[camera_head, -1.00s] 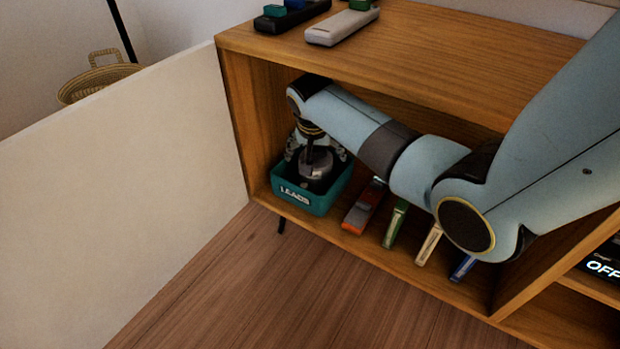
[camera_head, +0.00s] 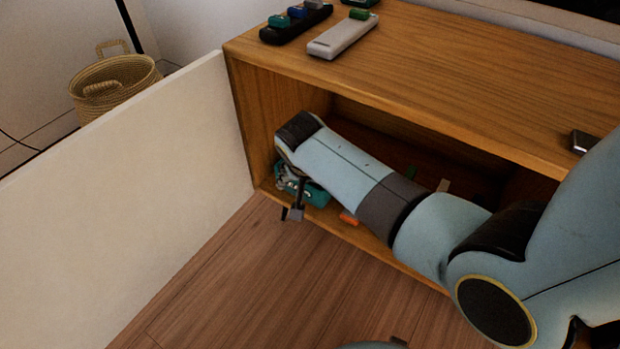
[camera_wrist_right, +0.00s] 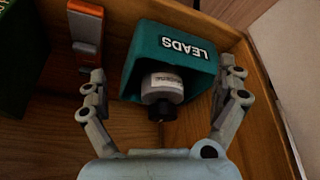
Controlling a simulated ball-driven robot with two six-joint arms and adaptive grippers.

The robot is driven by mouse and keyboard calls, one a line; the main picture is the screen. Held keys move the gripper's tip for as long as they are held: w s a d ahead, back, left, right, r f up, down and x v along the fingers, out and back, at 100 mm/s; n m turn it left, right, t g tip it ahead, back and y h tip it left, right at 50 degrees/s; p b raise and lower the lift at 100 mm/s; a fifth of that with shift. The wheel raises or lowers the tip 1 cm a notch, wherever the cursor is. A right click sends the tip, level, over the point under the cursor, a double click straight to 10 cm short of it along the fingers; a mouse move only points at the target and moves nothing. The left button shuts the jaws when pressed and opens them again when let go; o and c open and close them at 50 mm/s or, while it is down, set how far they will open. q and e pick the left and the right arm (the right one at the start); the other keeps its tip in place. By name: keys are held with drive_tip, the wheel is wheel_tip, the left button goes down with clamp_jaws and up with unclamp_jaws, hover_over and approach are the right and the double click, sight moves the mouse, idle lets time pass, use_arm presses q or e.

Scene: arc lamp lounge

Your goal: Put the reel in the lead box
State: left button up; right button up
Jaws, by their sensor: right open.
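The teal lead box (camera_wrist_right: 178,50), marked LEADS, stands at the left end of the cabinet's lower shelf. It shows only in part in the head view (camera_head: 316,195), behind my right gripper. The reel (camera_wrist_right: 162,88), a pale cylinder with a printed label and a black end, lies within the box's opening in the wrist view. I cannot tell how deep it sits. My right gripper (camera_head: 297,201) is open, its fingers spread to either side of the box and reel, gripping neither. The reel is hidden in the head view. My left gripper is not in view.
An orange item (camera_wrist_right: 86,30) lies beside the box, close to one finger. The cabinet top (camera_head: 450,60) overhangs my right arm, and the cream panel (camera_head: 130,190) borders the left. A wicker basket (camera_head: 113,85) stands behind it. The floor (camera_head: 240,280) in front is clear.

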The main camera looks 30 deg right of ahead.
drive_tip(key=s+r+n+y, duration=0.1)
drive_tip(key=s+r+n, duration=0.35)
drive_tip(key=s, duration=1.15)
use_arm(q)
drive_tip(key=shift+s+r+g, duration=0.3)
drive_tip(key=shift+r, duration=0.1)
use_arm(e)
drive_tip(key=s+a+r+n+y, duration=0.2)
drive_tip(key=s+r+n, duration=0.3)
drive_tip(key=s+r, duration=0.5)
drive_tip(key=shift+v, duration=0.8)
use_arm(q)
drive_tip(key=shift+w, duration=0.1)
